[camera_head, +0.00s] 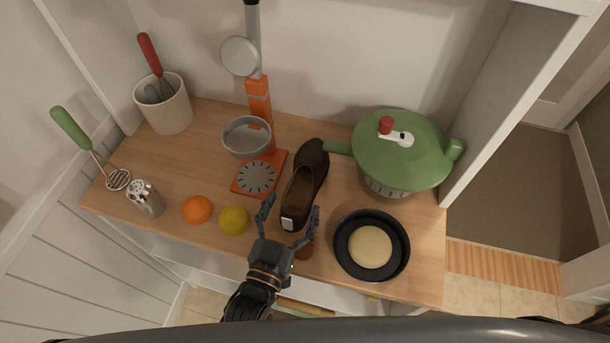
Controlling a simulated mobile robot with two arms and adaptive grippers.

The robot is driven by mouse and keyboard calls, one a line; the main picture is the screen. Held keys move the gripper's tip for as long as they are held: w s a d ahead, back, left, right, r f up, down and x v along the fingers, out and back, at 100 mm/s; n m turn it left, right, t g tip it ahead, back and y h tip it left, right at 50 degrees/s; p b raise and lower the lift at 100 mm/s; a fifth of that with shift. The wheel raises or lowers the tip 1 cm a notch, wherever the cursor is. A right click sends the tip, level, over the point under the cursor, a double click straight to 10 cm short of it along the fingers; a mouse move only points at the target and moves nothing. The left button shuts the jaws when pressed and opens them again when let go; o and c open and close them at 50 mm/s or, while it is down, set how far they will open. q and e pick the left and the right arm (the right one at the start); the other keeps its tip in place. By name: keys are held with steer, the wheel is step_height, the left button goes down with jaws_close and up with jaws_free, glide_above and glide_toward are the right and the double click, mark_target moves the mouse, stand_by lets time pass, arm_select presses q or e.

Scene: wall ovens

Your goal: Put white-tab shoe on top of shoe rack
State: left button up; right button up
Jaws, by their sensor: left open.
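A brown shoe (305,183) with a white tab at its heel (288,223) lies on the wooden counter, its toe pointing toward the wall. My left gripper (288,213) is open at the shoe's heel end, with one finger on each side of it; I cannot tell whether either finger touches it. A small brown thing, partly hidden by the right finger, shows beside the gripper. No shoe rack can be made out. My right gripper is not in view.

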arm_select(q)
steer(key=shift+s, duration=0.1)
steer(key=c, duration=1.4)
steer(key=shift+c, duration=0.9)
steer(key=shift+r, duration=0.1)
